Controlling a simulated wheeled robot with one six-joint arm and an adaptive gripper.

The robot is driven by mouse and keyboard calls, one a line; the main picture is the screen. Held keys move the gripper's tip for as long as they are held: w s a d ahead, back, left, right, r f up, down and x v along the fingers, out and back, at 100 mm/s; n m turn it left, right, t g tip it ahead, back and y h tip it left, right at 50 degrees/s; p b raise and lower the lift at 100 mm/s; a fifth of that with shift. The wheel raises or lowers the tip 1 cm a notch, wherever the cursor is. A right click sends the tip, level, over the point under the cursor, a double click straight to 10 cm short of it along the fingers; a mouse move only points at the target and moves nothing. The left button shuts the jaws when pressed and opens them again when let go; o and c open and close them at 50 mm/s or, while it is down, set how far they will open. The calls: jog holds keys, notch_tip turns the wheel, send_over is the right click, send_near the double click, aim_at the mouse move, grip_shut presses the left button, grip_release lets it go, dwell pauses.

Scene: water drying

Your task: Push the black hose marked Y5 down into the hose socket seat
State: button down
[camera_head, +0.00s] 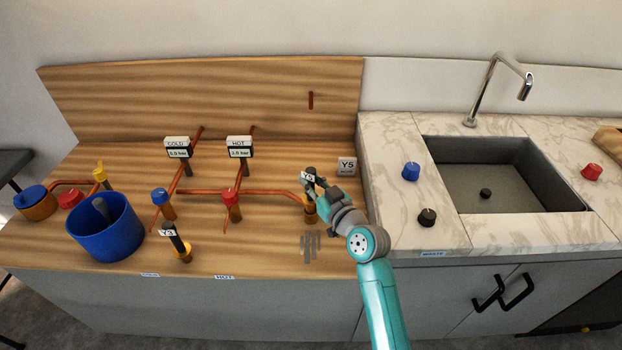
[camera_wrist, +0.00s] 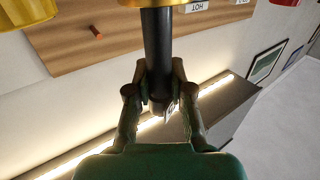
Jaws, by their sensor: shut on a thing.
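The black hose marked Y5 (camera_wrist: 156,45) is between the two fingers of my gripper (camera_wrist: 160,95) in the wrist view, and the fingers are shut on it. One end of the hose meets a brass ring, the hose socket seat (camera_wrist: 165,3), at the top edge of the wrist view. In the head view my gripper (camera_head: 318,184) holds the hose upright over the brass seat (camera_head: 309,214) at the end of the copper pipe. A small white label shows at the hose top. How deep the hose sits in the seat cannot be told.
A red valve (camera_head: 230,197), a blue valve (camera_head: 160,196) and a second hose marked Y3 (camera_head: 178,240) stand to the left. A blue bucket (camera_head: 104,240) is farther left. The sink (camera_head: 500,180) is at the right.

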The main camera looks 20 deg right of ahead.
aim_at(312, 200)
jog(key=shift+f, duration=1.95)
jog(key=c, duration=1)
grip_release()
jog(key=shift+o, duration=0.2)
jog(key=shift+s+d+f, duration=0.1)
jog(key=shift+s, duration=0.15)
jog(key=v, duration=1.1)
jog(key=shift+s, duration=0.3)
